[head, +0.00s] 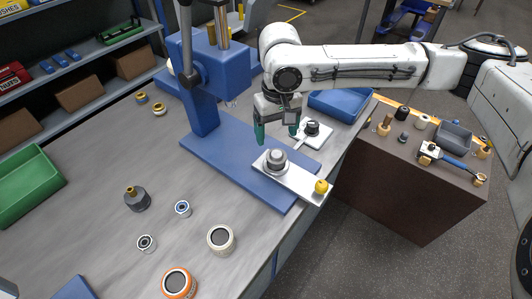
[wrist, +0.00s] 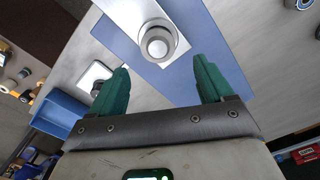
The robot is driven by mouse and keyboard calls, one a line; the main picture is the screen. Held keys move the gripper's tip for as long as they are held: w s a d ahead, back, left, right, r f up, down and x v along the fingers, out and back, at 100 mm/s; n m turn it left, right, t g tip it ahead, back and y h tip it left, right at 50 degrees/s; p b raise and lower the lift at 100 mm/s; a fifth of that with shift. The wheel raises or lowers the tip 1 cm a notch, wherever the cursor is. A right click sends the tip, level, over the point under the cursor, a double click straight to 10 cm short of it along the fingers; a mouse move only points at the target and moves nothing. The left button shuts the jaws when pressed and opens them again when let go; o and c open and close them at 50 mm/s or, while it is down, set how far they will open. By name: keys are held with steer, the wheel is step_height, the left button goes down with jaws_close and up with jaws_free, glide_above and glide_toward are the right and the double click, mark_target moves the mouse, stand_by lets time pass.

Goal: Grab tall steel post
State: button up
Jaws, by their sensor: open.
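A round steel post (head: 275,162) with a wider collar stands on a flat silver plate (head: 300,183) on the blue press base. In the wrist view the post (wrist: 158,43) shows nearly end-on, so its height is hard to judge. My gripper (head: 277,134) is open and empty, with two green fingers pointing down above and just behind the post. In the wrist view my gripper (wrist: 161,75) has its fingers spread to either side, with the post between their lines but beyond the tips. I see no contact.
A yellow ball knob (head: 321,186) sits at the plate's right end. A second plate with a dark knob (head: 312,128) lies close to the right finger. The blue press column (head: 200,100) rises at left. A blue bin (head: 340,105) stands behind right. Several loose cylinders lie front left.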

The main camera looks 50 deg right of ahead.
mark_target(276, 154)
step_height(276, 154, down, 5)
steer(key=shift+w+f, duration=0.1)
steer(key=shift+d+f+p, duration=0.15)
steer(key=shift+f+p, duration=0.2)
steer(key=shift+f, duration=1)
steer(key=shift+d+f+p, duration=0.1)
steer(key=shift+f+p, duration=0.2)
steer(key=shift+f, duration=1)
steer(key=shift+c, duration=0.2)
steer(key=shift+r, duration=0.1)
steer(key=c, duration=1.4)
